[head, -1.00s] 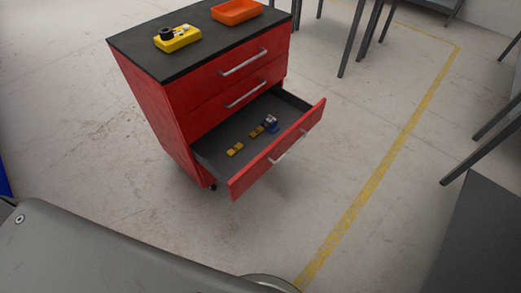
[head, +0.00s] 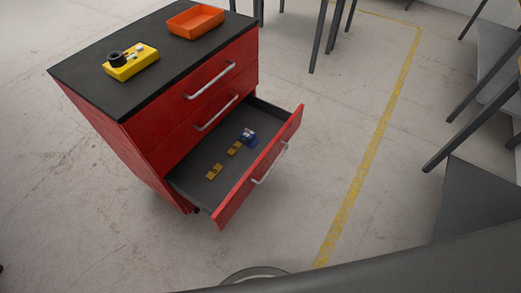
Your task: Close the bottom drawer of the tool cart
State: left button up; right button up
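The red tool cart (head: 140,150) stands left of centre in the head view, with a black top. Its bottom drawer (head: 262,168) is pulled well out toward the lower right. The drawer's silver bar handle (head: 270,164) is on its red front. Inside the drawer lie a few small yellow-brown pieces (head: 214,172) and a small blue item (head: 249,136). The two drawers above it are shut. Neither of my grippers is in view.
A yellow device (head: 131,65) and an orange tray (head: 196,22) sit on the cart top. Dark table legs (head: 322,38) stand behind the cart, and more at the right. The floor right of the drawer, with a yellow line (head: 372,140), is clear.

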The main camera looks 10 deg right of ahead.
aim_at(275, 126)
jog(key=u, duration=0.05)
jog(key=i, duration=0.5)
jog(key=z, duration=1.3)
